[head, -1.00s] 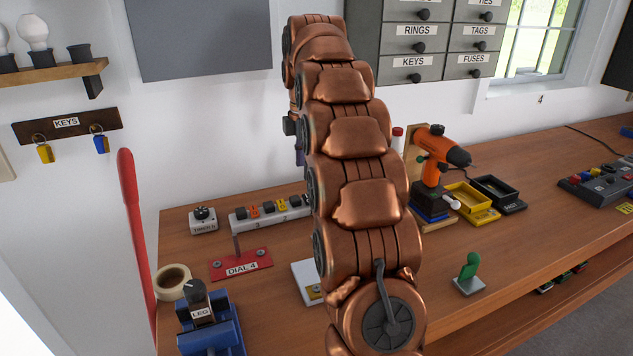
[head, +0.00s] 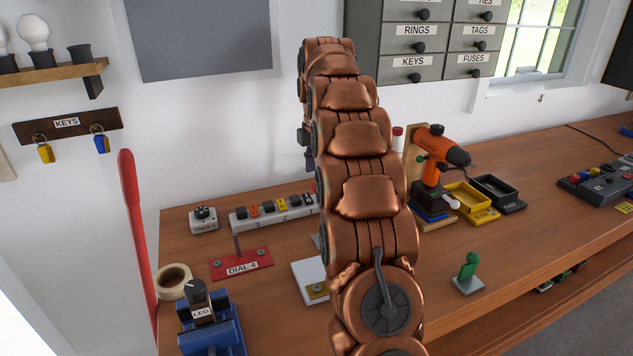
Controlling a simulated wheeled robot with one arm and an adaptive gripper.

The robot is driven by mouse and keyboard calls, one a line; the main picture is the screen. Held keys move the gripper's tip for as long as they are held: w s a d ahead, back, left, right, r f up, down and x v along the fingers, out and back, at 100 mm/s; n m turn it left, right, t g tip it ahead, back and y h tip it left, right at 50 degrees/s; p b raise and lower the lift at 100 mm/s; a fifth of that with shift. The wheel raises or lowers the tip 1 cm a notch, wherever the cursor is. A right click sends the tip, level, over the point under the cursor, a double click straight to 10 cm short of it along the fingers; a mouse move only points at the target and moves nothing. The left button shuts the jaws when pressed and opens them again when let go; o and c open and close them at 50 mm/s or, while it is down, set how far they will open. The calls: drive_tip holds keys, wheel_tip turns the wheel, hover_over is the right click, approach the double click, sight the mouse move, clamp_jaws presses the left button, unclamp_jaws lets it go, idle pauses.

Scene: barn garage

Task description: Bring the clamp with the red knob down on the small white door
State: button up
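A flat white panel (head: 305,268) with a brass-coloured fitting lies on the bench, partly behind my arm. It may be the small white door, but I cannot be sure. I cannot make out a clamp with a red knob; my copper arm covers the middle of the bench. A small grey piece (head: 316,241) shows at the arm's left edge, just behind the panel. Only a dark sliver of what seems to be my gripper (head: 308,158) shows left of the upper arm, above the bench. Its fingers are hidden.
A green-handled piece (head: 468,267) on a grey base stands right of my arm. An orange drill (head: 435,150), yellow tray (head: 467,197) and black tray (head: 498,190) stand behind it. A red DIAL 4 plate (head: 240,263), power strip (head: 275,212) and blue vise (head: 210,325) are left.

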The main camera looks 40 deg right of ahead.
sight(316, 182)
drive_tip(key=shift+f+p, duration=0.4)
drive_tip(key=shift+f, duration=1.5)
clamp_jaws()
